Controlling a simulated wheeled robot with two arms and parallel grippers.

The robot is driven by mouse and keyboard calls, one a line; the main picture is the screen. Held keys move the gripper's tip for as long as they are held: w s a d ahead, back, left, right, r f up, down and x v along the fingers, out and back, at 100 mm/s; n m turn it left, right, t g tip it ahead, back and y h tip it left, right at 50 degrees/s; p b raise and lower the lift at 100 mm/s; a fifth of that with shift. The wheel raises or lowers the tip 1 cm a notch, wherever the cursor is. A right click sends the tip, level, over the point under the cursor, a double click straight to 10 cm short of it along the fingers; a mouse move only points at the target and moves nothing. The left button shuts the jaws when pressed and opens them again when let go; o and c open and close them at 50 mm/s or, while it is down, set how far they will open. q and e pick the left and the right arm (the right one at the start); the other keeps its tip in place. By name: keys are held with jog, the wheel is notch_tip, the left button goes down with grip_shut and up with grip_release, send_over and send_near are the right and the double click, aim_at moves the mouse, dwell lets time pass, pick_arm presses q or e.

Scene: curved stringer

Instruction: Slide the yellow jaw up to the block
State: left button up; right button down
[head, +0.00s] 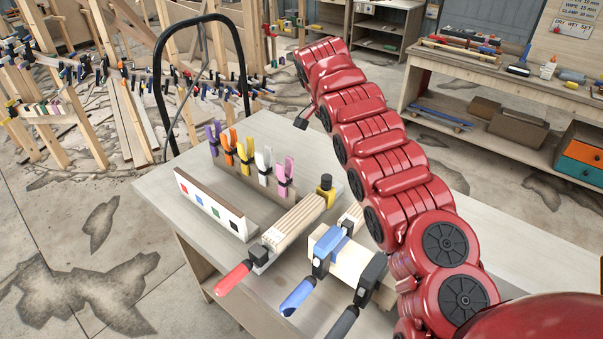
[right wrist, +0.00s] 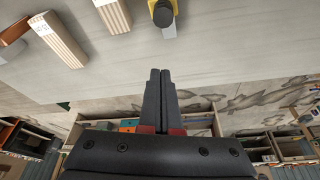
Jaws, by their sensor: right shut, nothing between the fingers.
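The yellow jaw (head: 326,187), with a dark round part on it, stands by the far end of a laminated wooden block (head: 292,226) on the table. A clamp with a red handle (head: 232,279) is at the block's near end. In the right wrist view the yellow jaw (right wrist: 178,7) is at the top edge, cut off, with a dark cylinder on it. I cannot tell how wide the gap to the block is. My right gripper (head: 302,119) is beyond the jaw, apart from it; in the wrist view its fingers (right wrist: 161,72) are together and empty. My left gripper is not in view.
Coloured clips stand in a rack (head: 255,194) behind a white board with coloured squares (head: 210,205). Clamps with blue (head: 297,297) and black handles sit around a pale wooden piece (head: 350,262). My right arm covers the table's middle right. The table (head: 160,185) is bare at its left end.

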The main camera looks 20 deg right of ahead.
aim_at(326, 187)
notch_tip(326, 187, down, 9)
jog(key=p, duration=0.6)
jog(key=shift+s+a+f, duration=0.1)
jog(key=shift+s+a, duration=0.05)
jog(key=shift+a, duration=0.15)
jog(key=shift+f, duration=0.1)
